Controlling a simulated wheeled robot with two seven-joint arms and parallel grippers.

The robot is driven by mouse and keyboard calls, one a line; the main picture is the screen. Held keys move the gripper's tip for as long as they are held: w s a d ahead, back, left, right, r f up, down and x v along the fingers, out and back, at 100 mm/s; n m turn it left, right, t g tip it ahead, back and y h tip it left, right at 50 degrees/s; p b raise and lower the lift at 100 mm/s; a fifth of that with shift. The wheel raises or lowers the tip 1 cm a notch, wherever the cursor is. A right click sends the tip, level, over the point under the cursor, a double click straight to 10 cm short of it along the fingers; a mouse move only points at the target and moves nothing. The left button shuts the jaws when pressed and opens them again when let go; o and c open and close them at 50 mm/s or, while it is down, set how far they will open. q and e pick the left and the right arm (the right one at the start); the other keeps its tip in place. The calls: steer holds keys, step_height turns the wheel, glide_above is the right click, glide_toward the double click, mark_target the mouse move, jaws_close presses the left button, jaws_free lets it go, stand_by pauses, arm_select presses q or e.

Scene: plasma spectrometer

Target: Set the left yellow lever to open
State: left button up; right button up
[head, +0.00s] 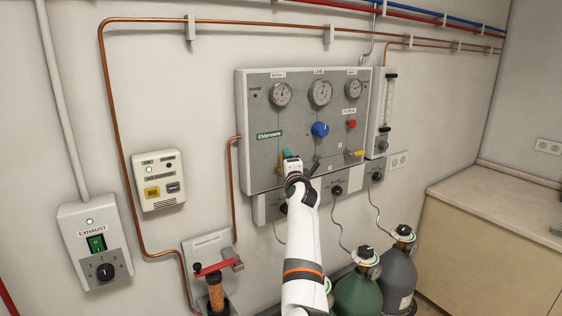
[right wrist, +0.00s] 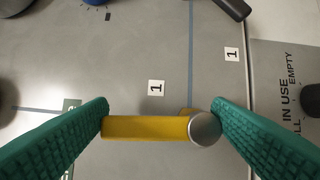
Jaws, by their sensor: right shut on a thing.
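The left yellow lever (right wrist: 145,128) lies between the two green finger pads of my right gripper (right wrist: 160,112) in the right wrist view. It runs straight across from pad to pad, with a round silver end (right wrist: 205,129) by the right pad. In the head view my right gripper (head: 289,156) is at the lower left of the grey gas panel (head: 258,110) and hides most of that lever. It is shut on the lever. The right yellow lever (head: 354,153) points sideways at the panel's lower right. My left gripper is not in view.
A blue knob (head: 320,129), a red button (head: 351,124) and several gauges (head: 320,92) are above my right gripper. Small regulators (head: 336,190) hang under the panel. Gas cylinders (head: 358,293) stand below. A red-handled valve (head: 212,268) is at lower left.

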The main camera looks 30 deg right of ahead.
steer(key=shift+r+m+p, duration=0.3)
steer(key=shift+m+p, duration=0.1)
steer(key=o, duration=1.3)
steer(key=shift+w, duration=0.1)
steer(key=shift+o, duration=0.3)
steer(key=shift+a, duration=0.2)
steer(key=shift+w, duration=0.1)
steer(key=shift+f, duration=0.15)
